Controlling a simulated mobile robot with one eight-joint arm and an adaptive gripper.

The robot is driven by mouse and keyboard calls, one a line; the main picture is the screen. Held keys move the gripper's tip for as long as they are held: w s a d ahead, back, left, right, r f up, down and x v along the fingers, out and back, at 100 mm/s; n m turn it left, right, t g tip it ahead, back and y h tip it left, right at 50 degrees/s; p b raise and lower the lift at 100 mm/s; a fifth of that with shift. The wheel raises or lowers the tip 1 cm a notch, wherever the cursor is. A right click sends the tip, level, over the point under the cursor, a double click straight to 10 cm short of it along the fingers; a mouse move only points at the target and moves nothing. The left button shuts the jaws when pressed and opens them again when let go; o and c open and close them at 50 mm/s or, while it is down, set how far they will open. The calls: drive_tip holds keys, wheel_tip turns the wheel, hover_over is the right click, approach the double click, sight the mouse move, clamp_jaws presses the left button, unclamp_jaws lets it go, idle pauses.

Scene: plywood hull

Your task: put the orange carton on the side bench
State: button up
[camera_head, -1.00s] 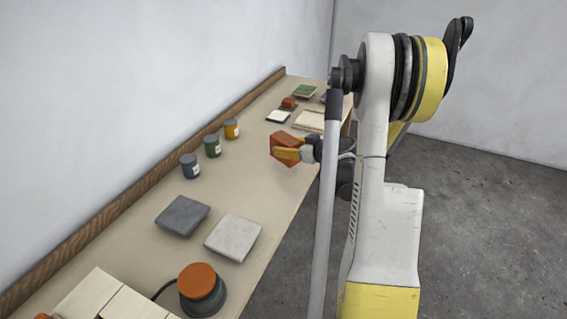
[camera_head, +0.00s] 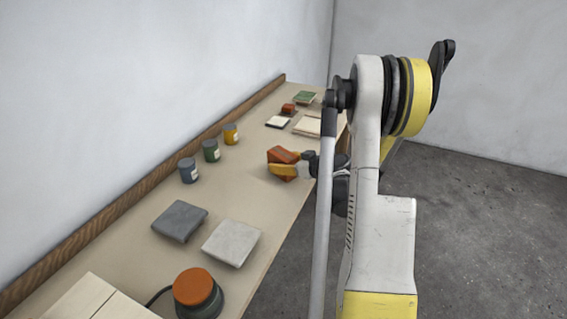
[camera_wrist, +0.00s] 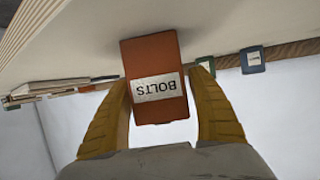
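The orange carton (camera_head: 284,156) is between the yellow fingers of my gripper (camera_head: 276,165), over the right part of the bench (camera_head: 262,188), beyond the two flat square pads. In the wrist view, the carton (camera_wrist: 150,58) shows a white label reading BOLTS, upside down, and a finger lies along each side of it. My gripper (camera_wrist: 160,84) is shut on it. The carton is low over the bench top; I cannot tell whether it touches. The finger partly hides the carton in the head view.
Dark (camera_head: 180,221) and pale (camera_head: 231,243) pads and a sander (camera_head: 197,293) are nearer. Small items, including a white-topped block (camera_head: 278,122), lie at the far end. Bare bench surrounds the carton.

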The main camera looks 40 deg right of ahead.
drive_tip(key=shift+r, duration=0.25)
drive_tip(key=p+v, duration=0.4)
drive_tip(key=v, duration=0.8)
drive_tip(key=w+a+r+g+y, duration=0.1)
drive_tip(key=w+a+r+g, duration=0.15)
drive_tip(key=a, duration=0.75)
drive_tip(key=w+a+r+g+y, duration=0.1)
drive_tip(key=a+r+g, duration=0.15)
drive_tip(key=a, duration=0.75)
drive_tip(key=s+a+r+h, duration=0.1)
drive_tip(key=s+a+r, duration=0.1)
drive_tip(key=s+a, duration=0.5)
drive_tip(key=s+a+r+g+h, duration=0.1)
drive_tip(key=s+a+r, duration=0.1)
drive_tip(key=s+a, duration=0.5)
drive_tip(key=a, duration=0.3)
drive_tip(key=shift+a+r, duration=0.2)
drive_tip(key=shift+r, duration=0.2)
